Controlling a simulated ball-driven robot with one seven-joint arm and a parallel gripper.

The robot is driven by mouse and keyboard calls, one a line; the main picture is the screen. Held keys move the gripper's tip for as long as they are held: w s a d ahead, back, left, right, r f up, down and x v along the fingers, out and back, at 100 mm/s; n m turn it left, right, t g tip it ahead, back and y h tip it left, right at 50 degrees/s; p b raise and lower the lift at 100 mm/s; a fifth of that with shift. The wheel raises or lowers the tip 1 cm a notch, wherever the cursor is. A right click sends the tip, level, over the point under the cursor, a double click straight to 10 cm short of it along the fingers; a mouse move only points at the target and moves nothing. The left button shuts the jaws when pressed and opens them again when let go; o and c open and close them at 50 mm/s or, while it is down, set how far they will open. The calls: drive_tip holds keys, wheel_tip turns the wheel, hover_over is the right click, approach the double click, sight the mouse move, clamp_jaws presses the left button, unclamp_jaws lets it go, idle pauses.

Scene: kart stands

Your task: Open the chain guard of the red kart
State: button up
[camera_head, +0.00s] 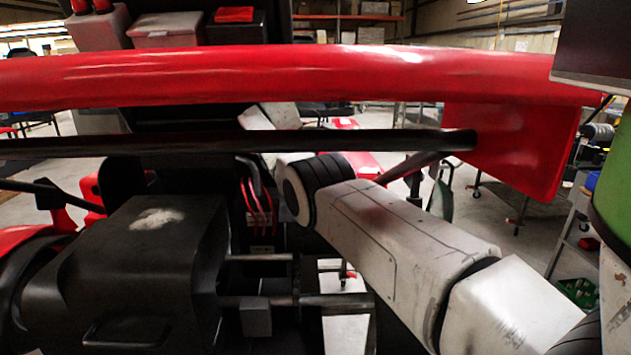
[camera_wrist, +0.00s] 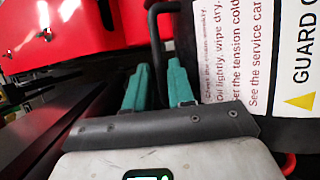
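In the wrist view, my gripper (camera_wrist: 158,64) shows two teal fingers, open with a gap between them. A dark bent handle (camera_wrist: 153,28) lies in line with that gap; I cannot tell whether its bar is between the fingertips or just beyond them. Beside it, at the right, is a white label (camera_wrist: 265,50) with "GUARD O…", a yellow triangle and care text, on what seems to be the chain guard. Red bodywork (camera_wrist: 60,32) of the kart fills the upper left. In the head view, the red kart's long bar (camera_head: 300,75) crosses the picture; my gripper is hidden there.
In the head view, a black rod (camera_head: 250,143) runs below the red bar, and a red end plate (camera_head: 515,150) hangs at its right. A black block (camera_head: 150,250) stands lower left, with metal bars (camera_head: 300,302) beside it. Dark long parts (camera_wrist: 50,115) lie left of my fingers.

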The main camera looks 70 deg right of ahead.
drive_tip(key=shift+b+v, duration=0.3)
drive_tip(key=shift+v, duration=2.25)
